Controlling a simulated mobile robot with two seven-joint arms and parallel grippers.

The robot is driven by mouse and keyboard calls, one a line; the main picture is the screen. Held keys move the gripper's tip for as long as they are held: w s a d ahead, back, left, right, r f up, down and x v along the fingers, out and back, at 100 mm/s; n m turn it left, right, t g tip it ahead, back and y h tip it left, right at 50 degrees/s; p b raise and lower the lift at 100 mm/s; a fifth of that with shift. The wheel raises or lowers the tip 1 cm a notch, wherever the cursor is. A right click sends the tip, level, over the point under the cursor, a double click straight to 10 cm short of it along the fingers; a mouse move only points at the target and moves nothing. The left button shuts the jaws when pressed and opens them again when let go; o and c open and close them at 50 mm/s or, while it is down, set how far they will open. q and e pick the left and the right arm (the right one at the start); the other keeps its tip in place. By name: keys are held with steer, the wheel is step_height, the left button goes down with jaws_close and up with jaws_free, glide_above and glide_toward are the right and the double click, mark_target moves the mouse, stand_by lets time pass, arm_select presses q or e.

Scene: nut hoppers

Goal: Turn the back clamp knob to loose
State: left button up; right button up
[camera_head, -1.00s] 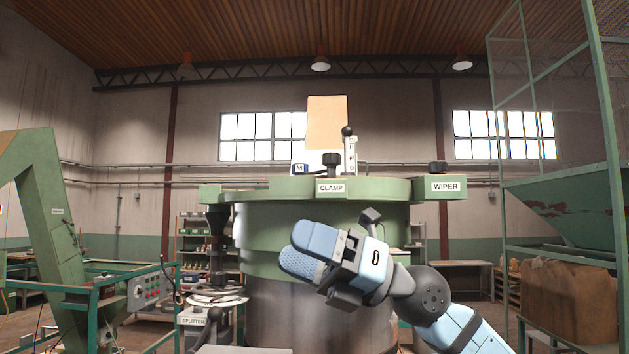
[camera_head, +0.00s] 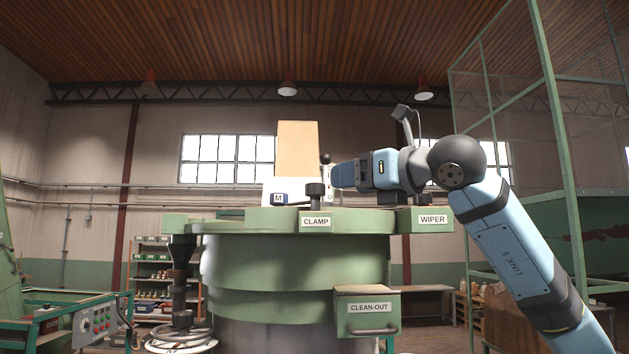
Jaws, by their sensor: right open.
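A black clamp knob (camera_head: 315,191) stands upright on the rim of the round green hopper (camera_head: 290,219), just above the CLAMP label (camera_head: 316,222). My left gripper is out of view.
A white box marked M (camera_head: 279,197) and a tan panel (camera_head: 297,150) stand on the hopper top. The WIPER arm (camera_head: 433,220) juts right under my right wrist. A CLEAN-OUT drawer (camera_head: 368,308) sticks out below. A control panel (camera_head: 97,320) is at lower left.

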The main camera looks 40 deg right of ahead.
mark_target(323, 184)
steer(key=p+x, duration=0.2)
steer(key=x, duration=0.6)
steer(key=shift+w+a, duration=0.15)
steer(key=shift+w, duration=0.3)
jaws_close()
